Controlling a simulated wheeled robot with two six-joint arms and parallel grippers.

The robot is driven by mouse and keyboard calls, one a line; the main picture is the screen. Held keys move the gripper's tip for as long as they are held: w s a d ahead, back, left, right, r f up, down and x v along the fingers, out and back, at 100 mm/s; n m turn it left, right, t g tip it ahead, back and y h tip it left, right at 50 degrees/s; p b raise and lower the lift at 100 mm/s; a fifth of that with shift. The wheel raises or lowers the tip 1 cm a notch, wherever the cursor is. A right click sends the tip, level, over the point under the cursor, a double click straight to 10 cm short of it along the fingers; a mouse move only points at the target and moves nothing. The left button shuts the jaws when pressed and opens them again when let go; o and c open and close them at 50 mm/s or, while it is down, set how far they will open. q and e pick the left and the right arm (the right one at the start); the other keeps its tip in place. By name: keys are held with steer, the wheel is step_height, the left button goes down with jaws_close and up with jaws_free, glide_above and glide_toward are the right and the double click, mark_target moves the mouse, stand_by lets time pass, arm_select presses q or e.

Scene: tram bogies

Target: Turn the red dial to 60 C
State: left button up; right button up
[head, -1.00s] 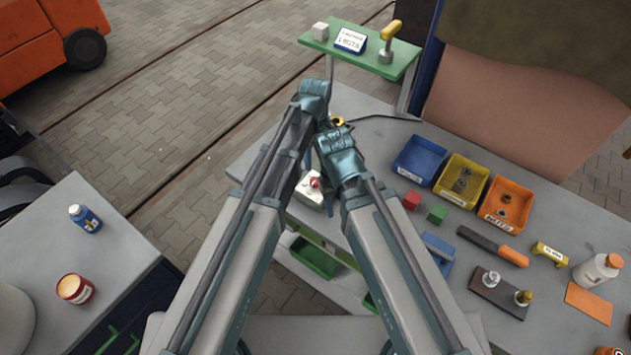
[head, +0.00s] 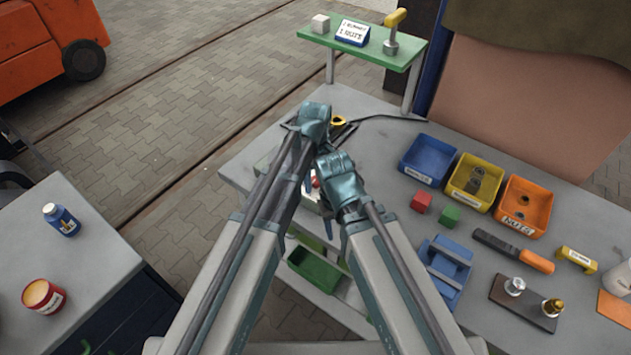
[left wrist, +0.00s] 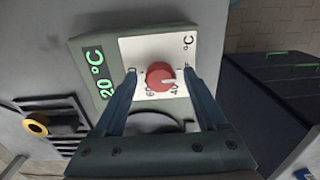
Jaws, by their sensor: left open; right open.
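The red dial (left wrist: 160,76) sits on a white scale plate (left wrist: 128,45) on a grey-green box (left wrist: 83,50). The scale reads "40" and "60" near the dial's lower edge in the left wrist view. A pale mark shows on the dial's right part. The display (left wrist: 97,75) reads 20 °C in green. My left gripper (left wrist: 160,73) is open, its fingers either side of the dial with gaps between. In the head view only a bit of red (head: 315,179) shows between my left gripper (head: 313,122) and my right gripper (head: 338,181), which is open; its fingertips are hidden.
Beside the box lies a yellow ring (left wrist: 37,125) on a dark object. Blue (head: 428,160), yellow (head: 474,182) and orange (head: 523,206) bins stand to the right. Red (head: 421,201) and green (head: 450,216) cubes lie before them. A green shelf (head: 310,33) stands behind.

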arm_select(q)
jaws_close()
stand_by(0.3)
steer(key=m, duration=2.3)
steer(key=shift+m, duration=0.3)
stand_by(0.5)
